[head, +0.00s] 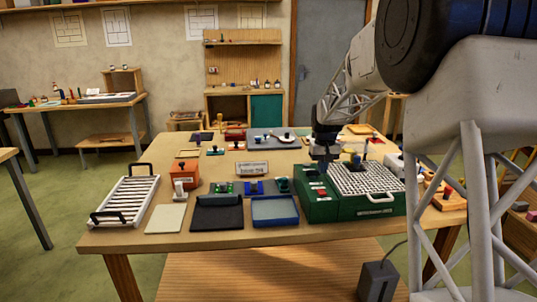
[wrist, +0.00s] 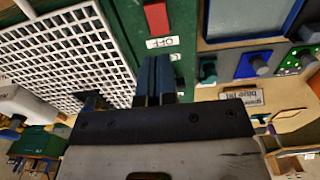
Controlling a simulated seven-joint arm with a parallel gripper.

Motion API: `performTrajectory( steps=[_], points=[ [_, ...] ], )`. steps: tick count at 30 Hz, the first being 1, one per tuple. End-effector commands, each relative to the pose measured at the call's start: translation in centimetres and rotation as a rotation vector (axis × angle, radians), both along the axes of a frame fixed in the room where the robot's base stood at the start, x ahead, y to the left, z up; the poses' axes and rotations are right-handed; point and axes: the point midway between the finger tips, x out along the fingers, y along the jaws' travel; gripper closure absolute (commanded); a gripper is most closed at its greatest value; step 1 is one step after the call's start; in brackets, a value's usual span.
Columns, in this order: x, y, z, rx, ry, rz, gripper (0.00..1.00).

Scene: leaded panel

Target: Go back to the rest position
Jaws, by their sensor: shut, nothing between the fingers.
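My gripper (head: 323,165) is over the back left part of a green machine (head: 350,208) on the wooden table. In the wrist view its two dark fingers (wrist: 157,82) are shut together with nothing between them. The machine has a white grid top (head: 366,178) and a red switch (head: 321,191). In the wrist view the red switch (wrist: 157,17) lies beyond the fingertips, beside a label reading OFF (wrist: 163,43). I cannot tell exactly how high the fingers are above the machine.
A blue tray (head: 275,222), a black folder (head: 217,226), and a white slatted rack (head: 126,203) stand along the table's front left. Blocks with knobs, an orange box (head: 184,178) and a small sign (head: 252,169) lie behind. Wooden pieces (head: 450,198) are at the right edge.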

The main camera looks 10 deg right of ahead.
Motion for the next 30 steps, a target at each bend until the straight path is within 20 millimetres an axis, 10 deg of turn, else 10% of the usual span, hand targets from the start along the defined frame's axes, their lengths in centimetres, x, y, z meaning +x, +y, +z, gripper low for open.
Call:
performTrajectory(
  steps=[11,30],
  points=[
    [-5.3,1.8,3.2,-0.004,-0.027,-0.001,1.00],
    [-21.4,5.9,8.2,-0.011,-0.098,-0.007,1.00]
  ],
)
